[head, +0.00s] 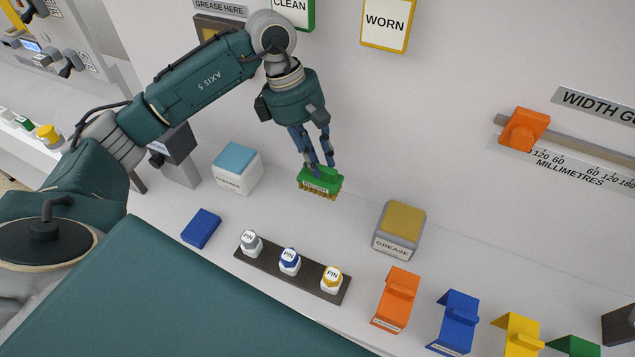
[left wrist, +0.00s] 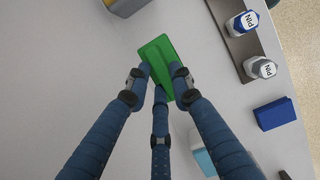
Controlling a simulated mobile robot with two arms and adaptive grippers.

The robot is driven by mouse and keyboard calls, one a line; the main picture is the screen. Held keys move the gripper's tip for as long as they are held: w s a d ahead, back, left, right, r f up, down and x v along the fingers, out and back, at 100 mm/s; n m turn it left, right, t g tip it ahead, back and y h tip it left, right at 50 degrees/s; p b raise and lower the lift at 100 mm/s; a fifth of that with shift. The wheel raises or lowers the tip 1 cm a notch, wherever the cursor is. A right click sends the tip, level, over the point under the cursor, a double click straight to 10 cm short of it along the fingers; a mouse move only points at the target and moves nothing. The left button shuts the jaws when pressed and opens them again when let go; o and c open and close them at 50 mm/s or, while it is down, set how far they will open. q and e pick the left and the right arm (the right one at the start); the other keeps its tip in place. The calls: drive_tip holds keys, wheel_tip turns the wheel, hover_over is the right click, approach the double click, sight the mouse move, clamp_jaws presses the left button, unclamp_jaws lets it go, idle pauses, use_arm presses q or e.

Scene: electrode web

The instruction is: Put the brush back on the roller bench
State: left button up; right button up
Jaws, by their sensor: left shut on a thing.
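The brush is green with tan bristles pointing down and a label on its side; it shows in the head view (head: 320,181) near the wall. My left gripper (head: 322,164) is shut on the top of the brush. In the left wrist view, the fingers of my left gripper (left wrist: 161,84) close around the green brush back (left wrist: 157,50). The white bench (head: 300,215) lies below. I cannot tell whether the bristles touch the bench. My right gripper is not in view.
A grease box (head: 399,230) stands to the right of the brush, a blue-topped white box (head: 237,168) to the left. A dark rack (head: 312,285) with pins and a blue block (head: 201,228) lie in front. Coloured brackets (head: 396,299) stand at the front right.

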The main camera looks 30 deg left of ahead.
sight(316, 181)
use_arm(q)
drive_tip(key=f, duration=0.2)
drive_tip(key=f+p, duration=0.1)
drive_tip(key=f, duration=0.3)
drive_tip(key=shift+s+f+p, duration=0.3)
drive_tip(key=shift+s, duration=0.05)
drive_tip(key=shift+f, duration=0.6)
wheel_tip(316, 181, down, 2)
drive_tip(key=shift+w+f+p, duration=0.15)
drive_tip(key=shift+f+p, duration=0.1)
drive_tip(key=shift+p, duration=0.85)
drive_tip(key=shift+w+f, duration=0.1)
drive_tip(key=shift+f, duration=0.2)
drive_tip(key=shift+f, duration=0.15)
drive_tip(key=o, duration=1)
